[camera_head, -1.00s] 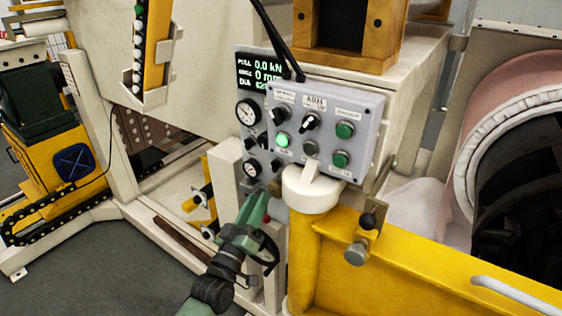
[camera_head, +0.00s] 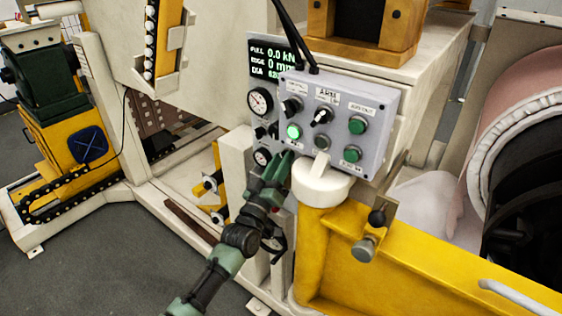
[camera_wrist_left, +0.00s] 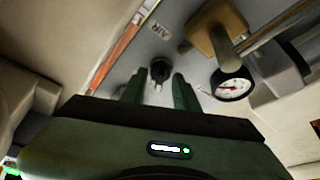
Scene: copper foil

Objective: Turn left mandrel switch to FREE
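My left gripper (camera_head: 281,164) reaches up from below to the lower left of the grey control box (camera_head: 383,112) in the head view. In the left wrist view, its two green fingers (camera_wrist_left: 158,92) are apart with nothing between them. A black knob (camera_wrist_left: 160,69) on a grey panel shows just beyond the gap between the fingertips; I cannot read a mandrel label on it. In the head view, black switches (camera_head: 292,107) and (camera_head: 321,117) sit on the box's upper part, and small black knobs (camera_head: 272,130) sit by the gauges. My right gripper is out of view.
A lit green button (camera_head: 293,132) is on the box. Round gauges (camera_head: 260,101) and a display (camera_head: 272,60) are to its left. A white-capped yellow post (camera_head: 322,182) stands close to the right of my gripper. A gauge (camera_wrist_left: 233,82) is right of the fingers.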

